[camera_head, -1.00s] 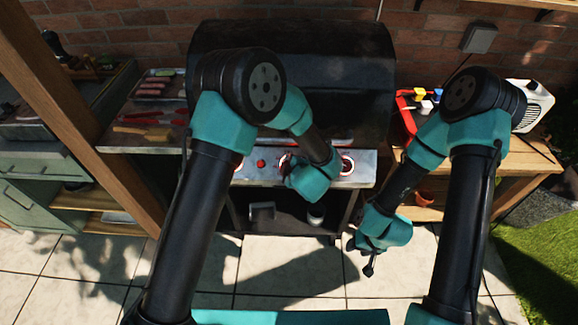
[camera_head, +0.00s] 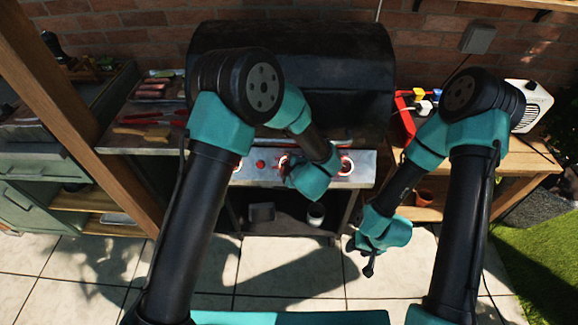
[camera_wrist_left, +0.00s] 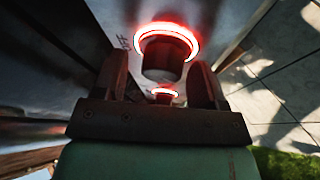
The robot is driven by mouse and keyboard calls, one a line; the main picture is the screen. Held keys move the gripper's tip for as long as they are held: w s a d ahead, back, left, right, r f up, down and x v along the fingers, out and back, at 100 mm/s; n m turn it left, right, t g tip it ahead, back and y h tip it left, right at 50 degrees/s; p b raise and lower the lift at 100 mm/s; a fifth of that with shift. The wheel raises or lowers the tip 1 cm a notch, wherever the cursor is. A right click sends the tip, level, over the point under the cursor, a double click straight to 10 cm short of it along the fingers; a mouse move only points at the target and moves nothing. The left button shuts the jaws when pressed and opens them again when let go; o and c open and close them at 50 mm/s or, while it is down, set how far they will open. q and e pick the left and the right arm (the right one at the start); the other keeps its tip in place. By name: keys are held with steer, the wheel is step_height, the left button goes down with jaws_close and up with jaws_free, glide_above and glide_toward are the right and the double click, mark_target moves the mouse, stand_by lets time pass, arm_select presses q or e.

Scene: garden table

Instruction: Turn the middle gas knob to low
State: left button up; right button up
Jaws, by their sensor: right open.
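The grill's front panel (camera_head: 262,176) has glowing red knob rings. One ring, the middle knob (camera_head: 284,163), shows just left of my left wrist, and the right knob (camera_head: 346,166) shows to its right. The left end of the panel is partly behind my left arm. In the left wrist view, my left gripper (camera_wrist_left: 160,68) has its two dark fingers apart, one on each side of a dark knob (camera_wrist_left: 162,63) with a lit red ring; a gap shows at the left finger. A smaller lit knob shows lower, between the fingers. My right gripper (camera_head: 368,262) is open and empty, below and right of the panel.
The black grill hood (camera_head: 330,80) is closed behind my left arm. A side shelf (camera_head: 125,142) with food and utensils is at left. A wooden table (camera_head: 490,150) with a red tray and white box is at right. Open tiled floor lies in front.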

arm_select(q)
steer(key=v, duration=1.7)
steer(key=shift+s, duration=0.15)
steer(key=shift+d, duration=0.1)
steer(key=w+a+f+m+g+h, duration=0.35)
steer(key=a+f+m, duration=0.45)
steer(key=a+f, duration=0.75)
steer(key=s+a+f+m+g+h, duration=0.5)
steer(key=s+a+f+m+g, duration=0.1)
steer(key=s+a, duration=0.6)
step_height(320, 180, down, 3)
steer(key=shift+s+a+r+m, duration=0.2)
steer(key=shift+s+a+m, duration=0.2)
steer(key=shift+m, duration=0.3)
